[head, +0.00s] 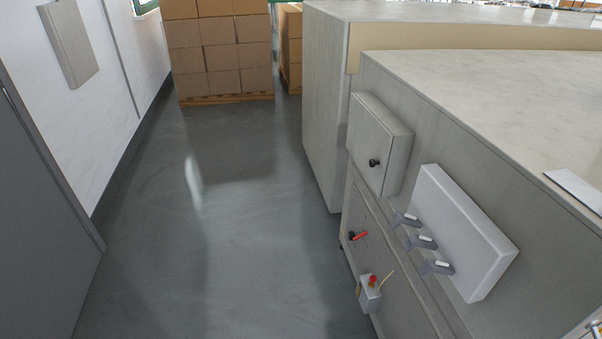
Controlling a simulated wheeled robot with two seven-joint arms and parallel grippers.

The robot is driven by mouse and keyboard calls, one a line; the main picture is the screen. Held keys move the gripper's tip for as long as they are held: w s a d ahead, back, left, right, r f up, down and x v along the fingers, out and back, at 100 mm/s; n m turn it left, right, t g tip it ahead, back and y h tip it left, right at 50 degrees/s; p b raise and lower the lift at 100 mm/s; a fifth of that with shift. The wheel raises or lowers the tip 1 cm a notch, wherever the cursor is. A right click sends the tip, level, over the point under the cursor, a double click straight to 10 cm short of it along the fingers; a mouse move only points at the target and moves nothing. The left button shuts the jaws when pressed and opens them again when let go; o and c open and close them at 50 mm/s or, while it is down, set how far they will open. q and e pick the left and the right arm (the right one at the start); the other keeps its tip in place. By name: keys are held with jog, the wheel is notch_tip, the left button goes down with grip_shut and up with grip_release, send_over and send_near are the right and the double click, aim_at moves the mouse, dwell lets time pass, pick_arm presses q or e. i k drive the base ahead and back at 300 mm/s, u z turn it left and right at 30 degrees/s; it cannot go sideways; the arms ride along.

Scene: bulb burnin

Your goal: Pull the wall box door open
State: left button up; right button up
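A pale grey box (380,143) with a door is mounted on the side of the grey counter, right of the picture's middle. A round black knob (374,162) sits on its door, near the lower edge. The door looks shut, flush with the box. Neither of my grippers can be made out in the head view, and nothing touches the box or its knob.
A white panel (462,232) with several lever-like fittings (421,241) sticks out right of the box. Below are a red handle (360,236) and a small box with a red button (369,293). Stacked cartons (222,55) stand at the back. The grey floor (240,220) is clear.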

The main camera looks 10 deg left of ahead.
aim_at(370, 142)
jog(key=u, duration=0.95)
jog(key=i, duration=0.35)
jog(key=z, duration=0.55)
jog(key=i, duration=0.9)
jog(key=z, duration=1.3)
jog(key=i, duration=0.2)
